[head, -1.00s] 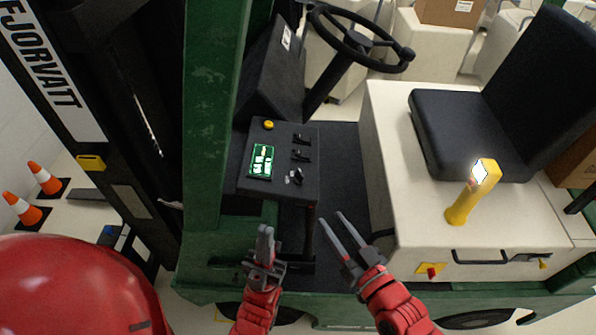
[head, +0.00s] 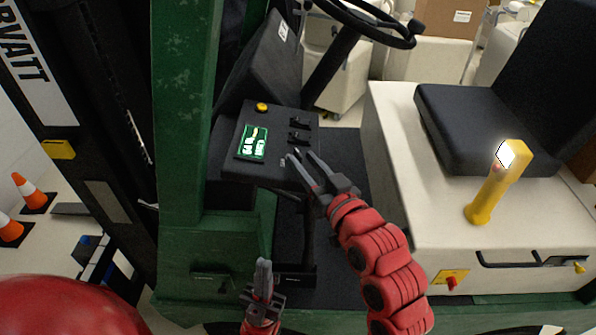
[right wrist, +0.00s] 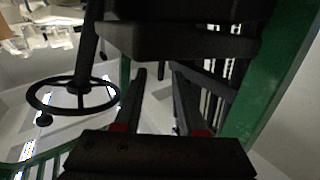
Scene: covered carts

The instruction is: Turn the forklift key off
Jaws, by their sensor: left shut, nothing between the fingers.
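The forklift's black control console (head: 228,165) carries a lit green display (head: 252,143), a yellow button (head: 262,107) and small black levers (head: 299,129). My right gripper (head: 299,155) is open, its fingertips at the console's lower right corner. The key, seen there earlier, is covered by these fingertips or too small to make out. I cannot tell whether the fingers touch it. In the right wrist view the open fingers (right wrist: 157,85) point at a dark underside and show nothing between them. My left gripper (head: 263,268) is shut and empty, low in front of the forklift.
The steering wheel (head: 372,22) stands behind the console and also shows in the right wrist view (right wrist: 72,97). A green post (head: 183,110) rises left of the console. A yellow lamp (head: 497,185) stands on the cream seat base (head: 395,130) at right. Orange cones (head: 32,190) stand far left.

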